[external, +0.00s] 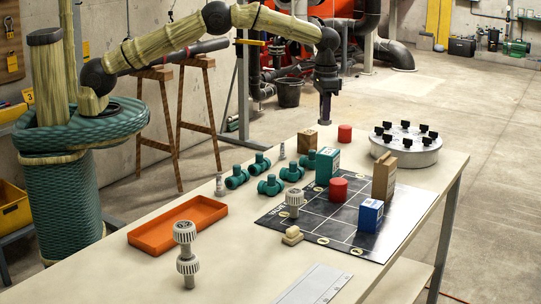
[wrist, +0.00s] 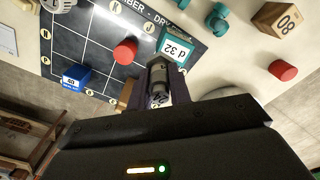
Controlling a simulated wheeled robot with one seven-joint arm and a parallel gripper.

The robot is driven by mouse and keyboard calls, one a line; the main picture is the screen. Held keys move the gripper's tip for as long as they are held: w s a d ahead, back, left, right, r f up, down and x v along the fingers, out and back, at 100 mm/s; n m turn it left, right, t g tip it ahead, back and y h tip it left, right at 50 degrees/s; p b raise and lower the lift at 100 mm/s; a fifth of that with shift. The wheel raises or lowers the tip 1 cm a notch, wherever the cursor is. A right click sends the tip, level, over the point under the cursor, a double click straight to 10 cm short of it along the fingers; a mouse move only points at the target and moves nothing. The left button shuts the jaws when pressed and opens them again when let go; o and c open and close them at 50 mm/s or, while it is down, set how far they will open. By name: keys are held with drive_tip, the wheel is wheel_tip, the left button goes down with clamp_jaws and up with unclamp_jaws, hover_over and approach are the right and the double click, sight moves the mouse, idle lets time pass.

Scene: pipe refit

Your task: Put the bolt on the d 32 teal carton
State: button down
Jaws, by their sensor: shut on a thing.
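My gripper (external: 326,112) is raised above the far part of the table, clear of its top. In the wrist view, it (wrist: 157,92) is shut on a grey metallic bolt (wrist: 158,76). The bolt is too small and dark to make out in the external view. The d 32 teal carton (external: 322,168) stands upright at the far left edge of the black board. In the wrist view the carton's white label (wrist: 180,49) faces up, just past the bolt. The bolt overlaps the carton's near side in that view, apart from it by height. The carton's top looks bare.
The black gridded board (external: 315,222) bears a red cylinder (external: 337,190), a blue carton (external: 370,216) and a tall tan carton (external: 384,177). Teal fittings (external: 270,185) and an orange tray (external: 178,224) are left. A grey round stand (external: 405,152) is at the far right.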

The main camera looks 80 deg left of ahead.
drive_tip(key=shift+w+a+r, duration=0.2)
drive_tip(key=shift+a+r, duration=0.05)
drive_tip(key=shift+a, duration=0.1)
drive_tip(key=p, duration=0.2)
hover_over(324, 154)
drive_tip(key=shift+d+f, duration=0.15)
drive_tip(key=shift+f, duration=3)
drive_tip(key=shift+s+f+p, duration=0.1)
drive_tip(key=shift+f+p, duration=0.3)
drive_tip(key=shift+f, duration=1.45)
drive_tip(key=shift+f, duration=0.1)
drive_tip(key=c, duration=1.3)
unclamp_jaws()
drive_tip(key=shift+f, duration=0.1)
